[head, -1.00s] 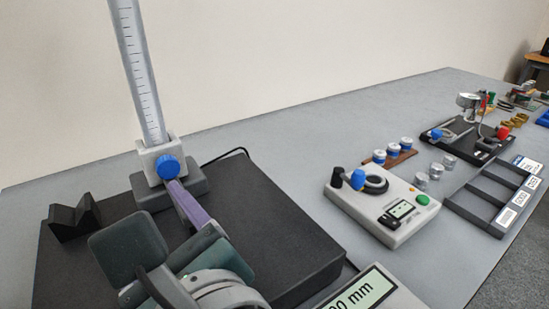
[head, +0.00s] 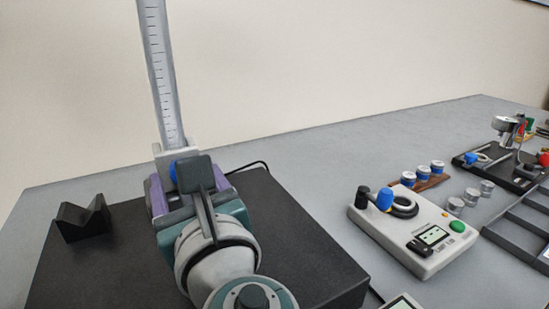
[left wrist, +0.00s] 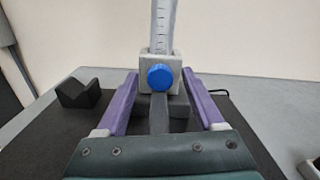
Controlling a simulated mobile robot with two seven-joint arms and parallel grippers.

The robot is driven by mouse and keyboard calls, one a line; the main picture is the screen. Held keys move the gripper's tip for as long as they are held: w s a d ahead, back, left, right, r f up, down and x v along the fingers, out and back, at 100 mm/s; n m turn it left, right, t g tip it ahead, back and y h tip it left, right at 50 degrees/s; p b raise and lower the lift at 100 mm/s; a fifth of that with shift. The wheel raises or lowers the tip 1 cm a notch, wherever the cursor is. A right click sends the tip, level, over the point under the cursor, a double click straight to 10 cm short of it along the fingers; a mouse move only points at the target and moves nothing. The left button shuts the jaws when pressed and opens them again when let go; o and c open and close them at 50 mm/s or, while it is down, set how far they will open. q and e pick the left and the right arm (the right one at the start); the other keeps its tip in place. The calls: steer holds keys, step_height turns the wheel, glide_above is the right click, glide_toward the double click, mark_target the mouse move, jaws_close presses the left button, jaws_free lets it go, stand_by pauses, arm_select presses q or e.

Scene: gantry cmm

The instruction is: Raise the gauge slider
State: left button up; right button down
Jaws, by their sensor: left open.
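The gauge slider (left wrist: 179,68) is a pale grey block with a blue knob (left wrist: 160,77), sitting low on the upright scaled column (left wrist: 163,25). In the head view the slider (head: 163,157) and column (head: 158,70) show behind my left gripper (head: 187,190), which partly hides the knob. In the left wrist view the two purple fingers of my left gripper (left wrist: 163,80) are open, one at each side of the slider. Whether they touch it cannot be told. The slider's dark arm (left wrist: 159,115) reaches toward me between the fingers. My right gripper is out of view.
The gauge stands on a black plate (head: 300,245). A black V-block (head: 83,220) is at its left. To the right are a grey tester box (head: 405,250) with a coiled cable, several small cylinders and a dark tray (head: 515,240).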

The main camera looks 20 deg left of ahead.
arm_select(q)
jaws_close()
stand_by(0.6)
stand_by(0.9)
